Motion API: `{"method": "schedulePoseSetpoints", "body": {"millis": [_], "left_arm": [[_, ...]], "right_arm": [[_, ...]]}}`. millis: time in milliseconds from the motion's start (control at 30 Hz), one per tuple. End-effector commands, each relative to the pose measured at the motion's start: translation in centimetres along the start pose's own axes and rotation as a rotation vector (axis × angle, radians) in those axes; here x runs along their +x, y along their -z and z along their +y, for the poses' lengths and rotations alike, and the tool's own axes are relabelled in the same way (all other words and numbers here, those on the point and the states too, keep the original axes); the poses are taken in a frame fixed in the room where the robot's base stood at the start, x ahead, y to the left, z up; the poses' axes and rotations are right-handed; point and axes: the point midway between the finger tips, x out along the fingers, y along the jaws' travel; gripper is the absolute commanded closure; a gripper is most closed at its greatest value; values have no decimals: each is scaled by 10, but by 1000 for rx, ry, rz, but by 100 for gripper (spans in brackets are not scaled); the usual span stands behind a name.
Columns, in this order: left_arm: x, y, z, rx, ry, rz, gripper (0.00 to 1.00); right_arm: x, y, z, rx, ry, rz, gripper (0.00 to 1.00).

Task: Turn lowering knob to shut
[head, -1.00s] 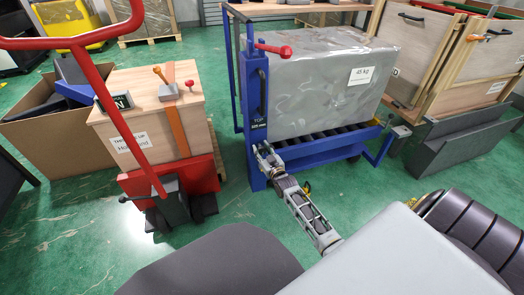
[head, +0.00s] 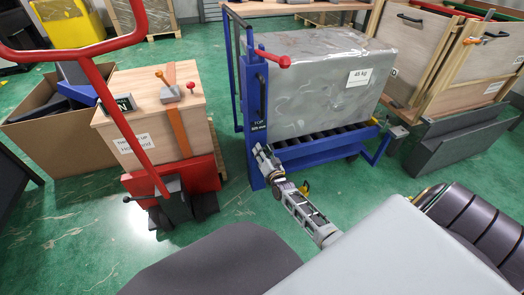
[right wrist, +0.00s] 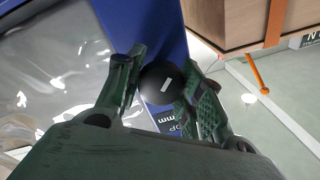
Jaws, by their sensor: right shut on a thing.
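The lowering knob (right wrist: 160,84) is a round black knob with a short white mark, in front of the blue post (right wrist: 158,32) in the right wrist view. My right gripper (right wrist: 161,90) has a finger on each side of the knob and is shut on it. In the head view my right gripper (head: 264,158) is at the lower part of the blue post (head: 251,140), below its white lettering, and hides the knob. My left gripper is not in view.
The blue roller cart (head: 315,152) carries a grey wrapped block (head: 325,95) marked 45 kg. A red-tipped lever (head: 284,62) sticks out of the post above. A red pallet truck (head: 205,175) with a wooden box (head: 150,95) stands left. Green floor is clear between them.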

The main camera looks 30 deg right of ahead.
Motion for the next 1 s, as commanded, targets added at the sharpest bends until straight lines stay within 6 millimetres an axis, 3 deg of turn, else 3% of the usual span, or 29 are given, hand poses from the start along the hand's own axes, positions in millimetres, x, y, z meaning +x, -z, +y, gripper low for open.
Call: {"method": "schedulePoseSetpoints", "body": {"millis": [467, 1000], "left_arm": [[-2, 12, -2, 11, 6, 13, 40], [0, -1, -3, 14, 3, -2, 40]], "right_arm": [[0, -1, 1, 450, -7, 45, 87], [0, -1, 2, 801, -14, 79, 87]]}}
